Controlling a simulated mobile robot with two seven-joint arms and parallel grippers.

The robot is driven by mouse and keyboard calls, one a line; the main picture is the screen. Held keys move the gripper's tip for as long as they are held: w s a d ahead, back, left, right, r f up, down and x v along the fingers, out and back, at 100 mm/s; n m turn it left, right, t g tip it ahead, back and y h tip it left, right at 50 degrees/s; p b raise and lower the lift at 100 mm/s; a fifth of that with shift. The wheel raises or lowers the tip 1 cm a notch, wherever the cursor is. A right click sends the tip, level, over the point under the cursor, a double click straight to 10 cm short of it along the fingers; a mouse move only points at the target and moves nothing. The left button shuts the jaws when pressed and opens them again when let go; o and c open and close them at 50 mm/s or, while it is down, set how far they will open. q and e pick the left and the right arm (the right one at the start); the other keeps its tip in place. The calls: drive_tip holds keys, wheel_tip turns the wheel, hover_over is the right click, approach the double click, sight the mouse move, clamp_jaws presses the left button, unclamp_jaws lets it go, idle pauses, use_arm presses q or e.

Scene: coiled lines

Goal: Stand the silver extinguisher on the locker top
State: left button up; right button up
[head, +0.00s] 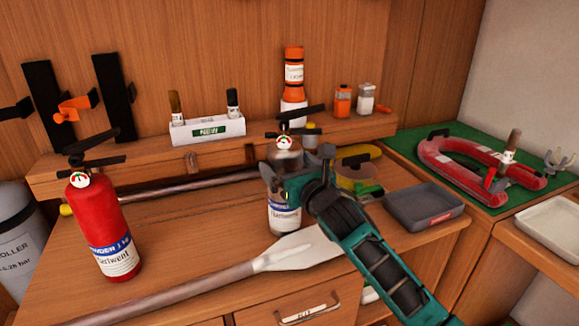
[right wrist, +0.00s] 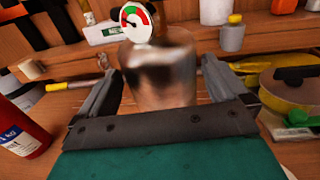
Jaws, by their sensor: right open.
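The silver extinguisher (head: 285,214) stands upright on the wooden top (head: 185,235), with a blue-and-white label, a gauge and a black handle. My right gripper (head: 277,182) is at its upper body and hides part of it. In the right wrist view the extinguisher's shiny body (right wrist: 160,75) is between the two open fingers of the gripper (right wrist: 160,85). I cannot tell whether either finger touches it. Which surface is the locker top is not clear from the pictures. My left gripper is not in view.
A red extinguisher (head: 103,225) stands at left. A paddle (head: 290,250) lies in front of the silver one. A grey tray (head: 423,204) and yellow tape reel (head: 355,174) are at right. A green mat (head: 490,197) holds a red horseshoe-shaped object (head: 450,168). A white tray (head: 552,226) is far right.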

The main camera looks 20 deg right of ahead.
drive_tip(key=s+d, duration=0.1)
drive_tip(key=s, duration=1.1)
drive_tip(key=s+a+f+m+g, duration=0.1)
drive_tip(key=s+f+m+g, duration=0.1)
drive_tip(key=s+f+m, duration=0.4)
drive_tip(key=s+a+f+m+g, duration=0.1)
drive_tip(key=s+f+m, duration=0.5)
drive_tip(key=f+m, duration=0.7)
drive_tip(key=s+a+f+m+g, duration=0.1)
drive_tip(key=s+f+m+g, duration=0.3)
drive_tip(key=f+m, duration=0.6)
drive_tip(key=shift+s+a+m, duration=0.35)
drive_tip(key=shift+s+m, duration=0.9)
drive_tip(key=shift+m, duration=1.65)
drive_tip(key=shift+r, duration=0.1)
